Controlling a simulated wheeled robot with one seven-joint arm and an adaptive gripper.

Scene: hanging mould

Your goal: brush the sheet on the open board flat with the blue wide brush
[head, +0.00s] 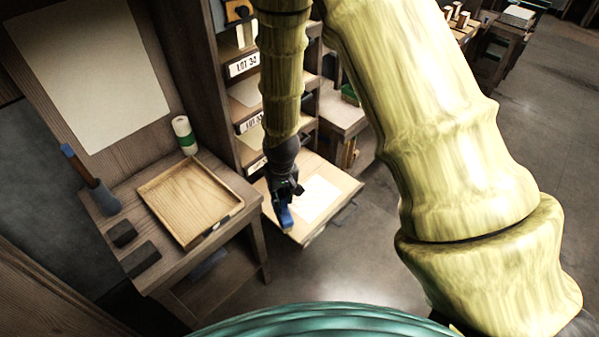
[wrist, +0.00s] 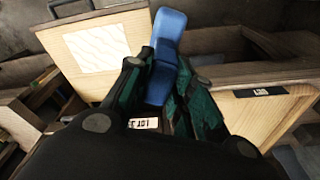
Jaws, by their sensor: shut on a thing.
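My gripper (head: 286,190) is shut on the blue wide brush (head: 285,214), which points downward at the left edge of the open board (head: 303,165). In the wrist view, the blue brush (wrist: 168,45) sticks out from between my gripper's dark green fingers (wrist: 158,95). A pale sheet (head: 318,196) lies on the open board; it also shows in the wrist view (wrist: 97,48), left of and apart from the brush. I cannot tell from the head view whether the brush touches the board.
Shelves with LOT labels (head: 243,65) rise behind the open board. A table at left holds a shallow wooden tray (head: 190,200), dark blocks (head: 141,259) and a green-banded roll (head: 185,135). A large sheet (head: 90,70) hangs on an upright board. Floor is clear at right.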

